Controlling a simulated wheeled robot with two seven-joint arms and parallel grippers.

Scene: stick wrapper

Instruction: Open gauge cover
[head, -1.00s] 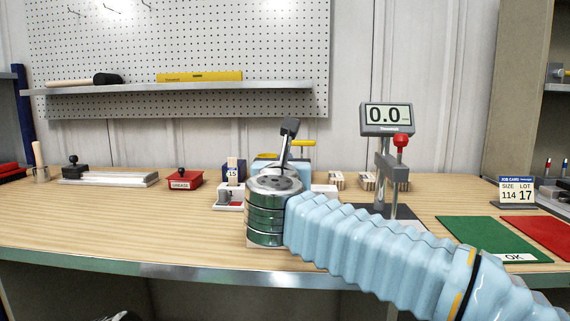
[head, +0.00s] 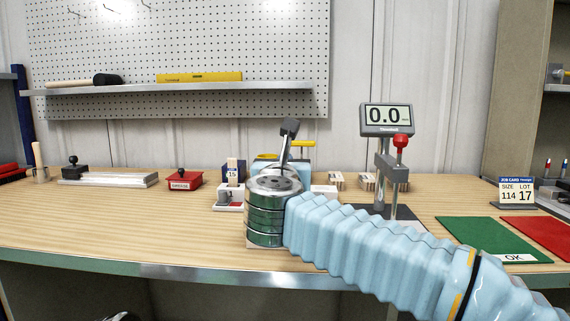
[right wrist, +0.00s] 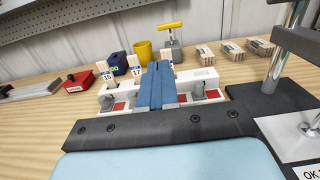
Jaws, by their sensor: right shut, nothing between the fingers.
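My right arm reaches in from the right in the head view, and its wrist hides part of the bench. In the right wrist view my right gripper (right wrist: 157,68) is shut and empty, its two blue fingers side by side over a row of white gauge fixtures (right wrist: 198,76). The fixtures have red pads and grey blocks, with upright labelled tags behind them, one reading 17 (right wrist: 137,70). The fingers hide the middle of the row. I cannot tell which part is the cover, or whether the fingers touch a fixture. My left gripper is not in view.
A yellow cup (right wrist: 143,50) stands behind the fixtures. A green mat (head: 490,238) lies at right. The front-left bench is clear.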

